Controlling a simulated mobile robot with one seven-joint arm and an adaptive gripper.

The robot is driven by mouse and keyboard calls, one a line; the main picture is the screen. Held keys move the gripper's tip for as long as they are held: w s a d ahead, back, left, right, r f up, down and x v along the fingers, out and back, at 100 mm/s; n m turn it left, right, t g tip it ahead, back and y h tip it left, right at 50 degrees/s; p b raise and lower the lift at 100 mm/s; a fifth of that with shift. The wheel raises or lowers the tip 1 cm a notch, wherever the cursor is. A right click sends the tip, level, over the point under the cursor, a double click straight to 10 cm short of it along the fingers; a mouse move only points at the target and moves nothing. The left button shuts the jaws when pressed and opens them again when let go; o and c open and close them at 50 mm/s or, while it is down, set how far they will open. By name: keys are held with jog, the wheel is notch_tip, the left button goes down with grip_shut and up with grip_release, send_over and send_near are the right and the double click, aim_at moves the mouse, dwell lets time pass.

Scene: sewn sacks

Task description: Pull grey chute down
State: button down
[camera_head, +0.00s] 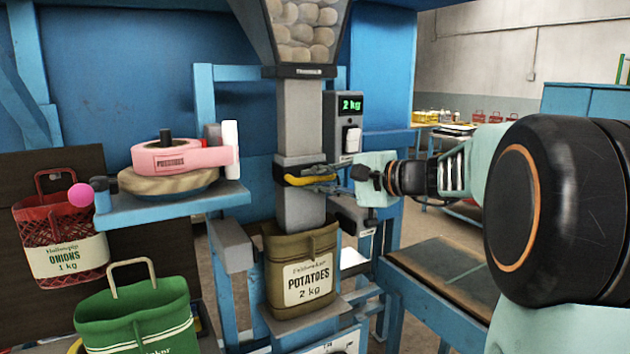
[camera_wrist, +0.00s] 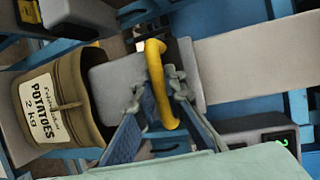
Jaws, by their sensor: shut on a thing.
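The grey chute (camera_head: 300,208) hangs below a hopper of potatoes, with a yellow handle (camera_head: 310,179) across its sleeve. It also shows in the wrist view (camera_wrist: 120,75), lying sideways in the picture. My gripper (camera_head: 333,180) is shut on the yellow handle (camera_wrist: 159,75), with a finger on each side of the bar in the wrist view (camera_wrist: 156,92). A brown sack (camera_head: 300,265) labelled "POTATOES 2 kg" stands upright under the chute. The chute's lower end is at the sack's mouth; how deep it reaches inside is hidden.
A scale display (camera_head: 350,104) reads 2 kg, right of the chute. A blue shelf (camera_head: 185,205) at left holds a pink tape roll (camera_head: 182,156). A red onion basket (camera_head: 62,240) and a green bag (camera_head: 135,315) are at lower left. A bench (camera_head: 440,275) stands at right.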

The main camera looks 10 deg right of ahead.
jog(key=shift+f, duration=0.65)
jog(key=c, duration=2)
grip_release()
jog(key=shift+o, duration=0.2)
jog(key=shift+s+d, duration=0.1)
jog(key=shift+s+d+r, duration=0.2)
jog(key=shift+s+r, duration=0.05)
jog(key=v, duration=1.1)
jog(key=shift+s, duration=0.1)
